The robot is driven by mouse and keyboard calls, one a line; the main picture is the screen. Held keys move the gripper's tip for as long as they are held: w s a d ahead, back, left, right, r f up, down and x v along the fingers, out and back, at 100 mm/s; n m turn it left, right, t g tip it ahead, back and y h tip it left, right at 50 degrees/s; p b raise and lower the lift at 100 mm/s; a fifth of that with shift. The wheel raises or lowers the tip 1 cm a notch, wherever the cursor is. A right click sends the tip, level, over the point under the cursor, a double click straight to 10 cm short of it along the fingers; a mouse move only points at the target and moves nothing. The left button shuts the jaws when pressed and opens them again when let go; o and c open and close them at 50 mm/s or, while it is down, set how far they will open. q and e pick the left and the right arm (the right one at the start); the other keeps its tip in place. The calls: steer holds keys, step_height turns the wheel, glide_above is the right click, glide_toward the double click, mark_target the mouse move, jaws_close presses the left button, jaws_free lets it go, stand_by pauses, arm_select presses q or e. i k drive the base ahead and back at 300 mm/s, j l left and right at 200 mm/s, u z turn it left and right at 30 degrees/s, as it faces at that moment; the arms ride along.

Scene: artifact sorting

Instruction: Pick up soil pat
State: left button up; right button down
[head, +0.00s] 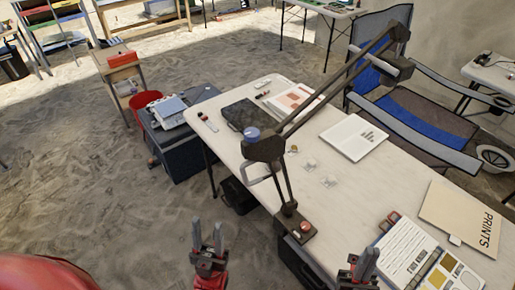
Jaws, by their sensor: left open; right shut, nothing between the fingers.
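A white open case or chart with brown, yellow and grey colour squares (447,277) lies on the white table (322,225) at the lower right. It may be the soil item of the task; I cannot tell for sure. The bottom picture edge cuts it off. My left gripper (207,232) is open and empty at the lower middle, over the sandy floor and left of the table. My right gripper (364,262) is shut and empty at the bottom edge, left of the colour squares and apart from them.
A jointed desk lamp (265,145) is mounted on the table. A beige PRINTS folder (459,217), a white tablet (354,137) and a black case (245,114) lie on the table. A folding chair (420,110) stands behind it.

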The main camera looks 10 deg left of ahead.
mark_target(293, 150)
steer(key=z, duration=1.65)
steer(key=u, duration=1.65)
steer(key=i+j+u, duration=0.15)
steer(key=j+u, duration=0.3)
steer(key=i+j+u, duration=0.25)
steer(key=u, duration=0.15)
steer(key=i+j+u, duration=0.25)
steer(key=u, duration=0.2)
steer(key=i+j, duration=0.15)
steer(key=i, duration=0.25)
steer(key=i+j, duration=0.2)
steer(key=i, duration=0.25)
steer(key=u, duration=0.05)
